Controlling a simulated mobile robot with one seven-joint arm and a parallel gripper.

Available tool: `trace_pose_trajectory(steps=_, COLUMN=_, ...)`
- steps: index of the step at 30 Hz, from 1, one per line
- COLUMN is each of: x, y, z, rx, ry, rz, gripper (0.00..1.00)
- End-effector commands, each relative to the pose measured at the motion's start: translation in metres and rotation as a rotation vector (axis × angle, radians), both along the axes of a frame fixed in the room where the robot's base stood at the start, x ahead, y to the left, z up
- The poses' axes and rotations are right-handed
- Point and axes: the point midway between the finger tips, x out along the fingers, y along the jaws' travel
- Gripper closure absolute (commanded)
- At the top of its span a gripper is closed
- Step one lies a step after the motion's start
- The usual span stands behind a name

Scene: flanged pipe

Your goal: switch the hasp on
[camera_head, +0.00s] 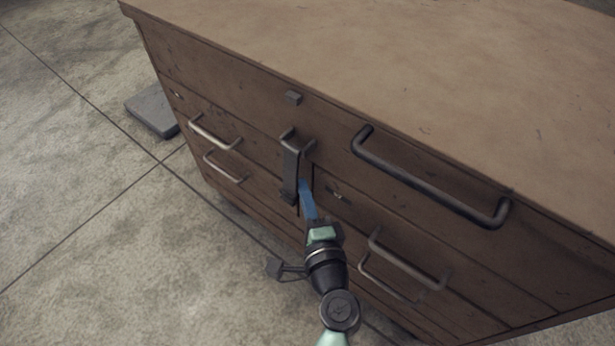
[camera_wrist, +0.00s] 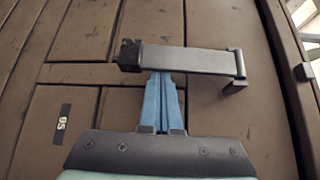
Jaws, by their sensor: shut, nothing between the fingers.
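The hasp (camera_head: 291,168) is a dark metal strap on the front of the wooden cabinet (camera_head: 400,207). In the head view it runs up and down, with a bent bracket at its upper end. In the wrist view the hasp (camera_wrist: 185,60) lies across the picture, with a black block at its left end and the bracket at its right. My gripper (camera_head: 304,184) has blue fingers and is shut and empty. In the wrist view my gripper (camera_wrist: 162,76) has its tips at the strap's near edge, close to the black block. I cannot tell whether they touch.
A long dark handle (camera_head: 430,178) sticks out to the right of the hasp. Thinner handles (camera_head: 215,134) are at the left and lower right. A grey slab (camera_head: 152,109) lies on the floor. The cabinet top is bare.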

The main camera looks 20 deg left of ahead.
Motion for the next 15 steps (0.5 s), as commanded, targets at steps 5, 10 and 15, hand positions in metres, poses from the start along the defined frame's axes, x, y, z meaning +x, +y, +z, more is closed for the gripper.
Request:
trace_pose_trajectory(steps=5, x=-0.012, y=0.005, z=0.015, rx=0.041, ry=0.117, rz=0.002, gripper=1.0)
trace_pose_trajectory(steps=10, x=-0.022, y=0.009, z=0.019, rx=0.084, ry=0.234, rz=0.003, gripper=1.0)
trace_pose_trajectory(steps=15, x=-0.032, y=0.013, z=0.023, rx=0.126, ry=0.349, rz=0.003, gripper=1.0)
